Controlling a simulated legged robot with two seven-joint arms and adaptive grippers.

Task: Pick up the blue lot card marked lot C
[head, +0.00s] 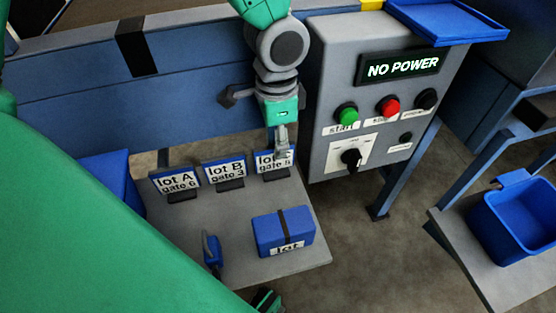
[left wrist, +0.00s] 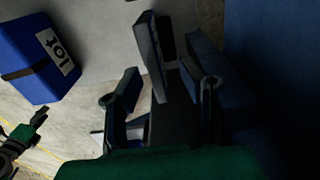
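The blue lot C card (head: 265,162) stands upright in a dark holder at the right end of a row of three on the grey shelf (head: 300,190). Its white label is partly hidden by my left gripper (head: 281,145), which points down over it. In the left wrist view the card (left wrist: 150,55) shows nearly edge-on between the two spread fingers of my left gripper (left wrist: 163,92); gaps show on both sides. My right gripper (head: 265,301) is at the bottom edge and also at the lower left of the left wrist view (left wrist: 25,130); its opening is unclear.
Lot A (head: 176,183) and lot B (head: 225,171) cards stand left of lot C. A strapped blue box (head: 270,231) and a small blue upright item (head: 212,252) lie in front. A grey control panel (head: 330,90) reading NO POWER rises close right of my left gripper.

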